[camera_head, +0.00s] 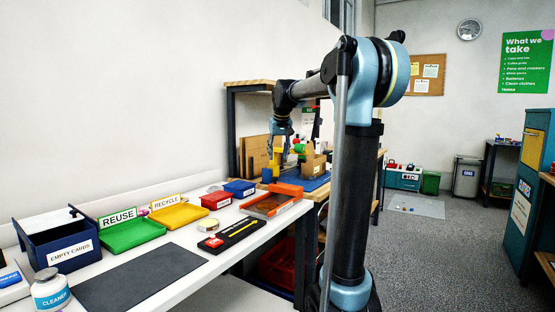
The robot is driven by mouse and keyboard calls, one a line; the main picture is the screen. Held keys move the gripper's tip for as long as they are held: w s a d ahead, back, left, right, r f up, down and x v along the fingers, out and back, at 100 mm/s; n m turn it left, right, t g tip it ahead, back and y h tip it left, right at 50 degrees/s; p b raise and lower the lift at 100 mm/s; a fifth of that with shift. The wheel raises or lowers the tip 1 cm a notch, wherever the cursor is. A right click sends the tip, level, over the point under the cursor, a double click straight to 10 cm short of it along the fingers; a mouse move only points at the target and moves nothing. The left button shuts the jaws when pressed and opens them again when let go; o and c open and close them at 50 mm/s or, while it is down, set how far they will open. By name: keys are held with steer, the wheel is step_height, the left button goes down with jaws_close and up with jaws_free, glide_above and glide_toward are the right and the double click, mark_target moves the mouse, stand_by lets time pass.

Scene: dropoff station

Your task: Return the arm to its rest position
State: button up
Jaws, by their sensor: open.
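My arm rises at the right of centre and bends back to the left at its top. My gripper (279,146) hangs at the far end of the arm, pointing down, in front of the wooden bench and its clutter. It looks small and dark here, open, and I see nothing held in it. Its fingertips are hard to separate from the coloured things behind.
A white counter holds an empty cards box (61,243), a green reuse tray (131,235), a yellow recycle tray (181,216), a cleaner bottle (50,291) and a dark mat (122,282). An orange tray (270,206) lies nearer the arm. Grey floor (428,262) is open at right.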

steer(key=s+d+f, duration=0.3)
steer(key=s+f, duration=0.7)
steer(key=s, duration=0.4)
steer(key=s+d+f+g, duration=0.1)
steer(key=s+d+f, duration=0.2)
steer(key=s+f, duration=0.8)
steer(key=s+d+f+m+g, duration=0.1)
steer(key=s+d+f, duration=0.1)
steer(key=s+f, duration=0.8)
steer(key=s, duration=0.7)
steer(key=shift+s+d+f+h, duration=0.2)
steer(key=shift+d+h, duration=0.1)
steer(key=shift+d, duration=0.1)
steer(key=shift+w, duration=0.1)
